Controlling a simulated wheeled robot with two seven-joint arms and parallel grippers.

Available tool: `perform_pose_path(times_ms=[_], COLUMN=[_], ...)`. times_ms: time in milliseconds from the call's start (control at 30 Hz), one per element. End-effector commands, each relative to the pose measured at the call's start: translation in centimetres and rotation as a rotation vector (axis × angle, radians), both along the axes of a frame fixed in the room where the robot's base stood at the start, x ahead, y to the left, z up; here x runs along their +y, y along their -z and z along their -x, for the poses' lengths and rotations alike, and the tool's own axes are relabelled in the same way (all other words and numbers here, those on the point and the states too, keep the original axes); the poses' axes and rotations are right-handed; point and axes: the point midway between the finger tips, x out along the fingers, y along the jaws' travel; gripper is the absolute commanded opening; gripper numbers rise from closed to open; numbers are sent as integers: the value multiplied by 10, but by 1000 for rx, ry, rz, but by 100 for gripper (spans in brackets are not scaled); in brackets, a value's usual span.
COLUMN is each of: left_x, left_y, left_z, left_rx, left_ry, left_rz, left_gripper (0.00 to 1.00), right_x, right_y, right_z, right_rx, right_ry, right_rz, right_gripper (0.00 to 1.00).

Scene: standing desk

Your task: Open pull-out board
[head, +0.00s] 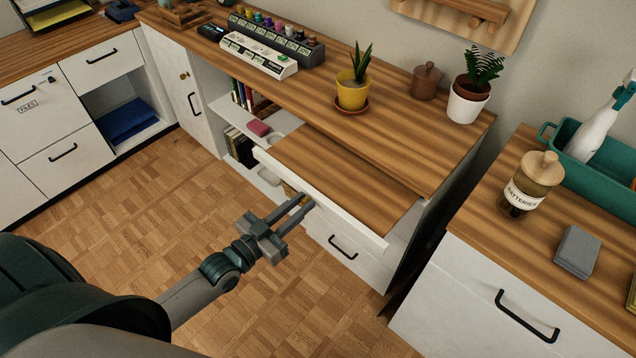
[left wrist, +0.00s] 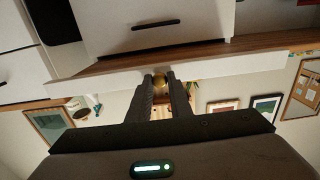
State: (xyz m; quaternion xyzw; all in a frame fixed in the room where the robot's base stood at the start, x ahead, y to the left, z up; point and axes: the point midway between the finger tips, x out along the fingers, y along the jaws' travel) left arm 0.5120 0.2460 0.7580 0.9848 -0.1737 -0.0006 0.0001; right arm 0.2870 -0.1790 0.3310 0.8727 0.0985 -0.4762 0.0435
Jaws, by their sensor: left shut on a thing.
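The pull-out board (head: 345,178) sticks out from under the wooden desk top in the head view. It has a wood surface and a white front edge, which also shows as a pale strip in the left wrist view (left wrist: 235,66). My left gripper (head: 306,200) reaches in from the left to the middle of that front edge. In the left wrist view its fingers (left wrist: 160,80) are shut on a small round brass knob (left wrist: 159,88) at the board's front. The knob is mostly hidden by the fingers in the head view. My right gripper is in neither view.
A yellow plant pot (head: 352,92), a white pot (head: 467,100) and a label device (head: 258,54) stand on the desk top (head: 400,140). A drawer with a black handle (head: 343,247) is below the board. A right cabinet (head: 490,290) stands close by. The parquet floor (head: 130,195) is clear.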

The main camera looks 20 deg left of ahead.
Motion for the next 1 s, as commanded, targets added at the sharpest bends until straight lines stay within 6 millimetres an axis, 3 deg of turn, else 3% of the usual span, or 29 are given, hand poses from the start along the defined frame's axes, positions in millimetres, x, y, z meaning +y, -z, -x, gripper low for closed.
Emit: perform_pose_path(times_ms=[200,600,633,667,1000], left_x=[9,10,10,10,10], left_y=[-1,-1,-1,-1,0], left_z=[24,26,26,26,26], left_rx=[0,-3,-3,-3,-2], left_ry=[0,-1,-1,-1,-1], left_rz=[-1,0,0,0,1], left_gripper=[0,0,25,33,35], right_x=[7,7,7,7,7], right_y=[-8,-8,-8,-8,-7], right_z=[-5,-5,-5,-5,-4], right_rx=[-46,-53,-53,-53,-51], right_ry=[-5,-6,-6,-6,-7], right_rz=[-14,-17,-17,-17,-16], right_gripper=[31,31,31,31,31])
